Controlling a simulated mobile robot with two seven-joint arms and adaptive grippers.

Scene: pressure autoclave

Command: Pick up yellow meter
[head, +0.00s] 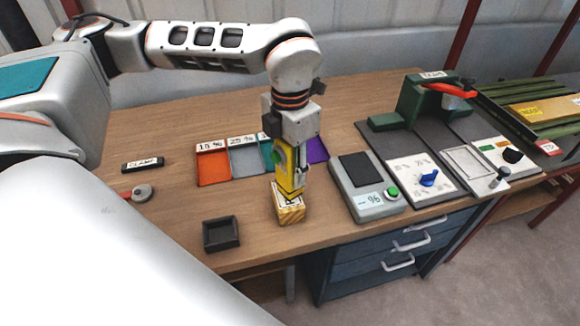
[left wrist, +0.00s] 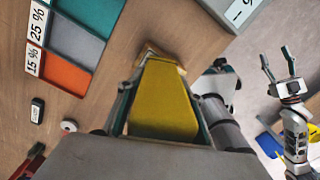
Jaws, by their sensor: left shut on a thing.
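The yellow meter (head: 288,183) is upright between the fingers of my left gripper (head: 291,176), which is shut on it. Its lower end is at the top of a small wooden block (head: 291,214); I cannot tell whether they touch. In the left wrist view the yellow meter (left wrist: 164,102) fills the space between the two fingers, with a bit of the block beyond it. My right gripper (left wrist: 279,67) shows at the right of the left wrist view, its fingers apart and empty, away from the table.
Coloured trays with percent labels, one orange (head: 213,168), lie behind the block. A dark square tray (head: 221,234) is at the front left. A grey device with a green button (head: 366,187) stands right of the block.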

